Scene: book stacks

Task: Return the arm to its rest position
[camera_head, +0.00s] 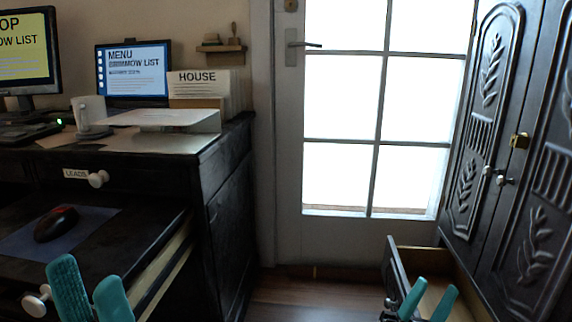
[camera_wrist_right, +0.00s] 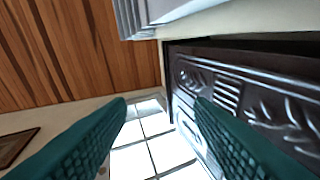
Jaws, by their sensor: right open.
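My left gripper (camera_head: 91,292) shows its two teal fingers at the lower left in the head view, in front of the open desk drawer. Its fingers stand apart with nothing seen between them. My right gripper (camera_head: 428,300) is at the lower right, in front of an open drawer (camera_head: 402,268) at the foot of the dark cabinet. It is open and empty. In the right wrist view its two teal fingers (camera_wrist_right: 160,105) are wide apart, with the window and cabinet beyond them. Most of both arms is out of view.
A dark desk (camera_head: 228,185) stands at the left with its pull-out drawer holding a mouse (camera_head: 56,224) on a blue pad. A carved dark cabinet (camera_head: 480,150) stands at the right. Clear wooden floor (camera_head: 305,292) lies between them, before the glass door (camera_head: 290,180).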

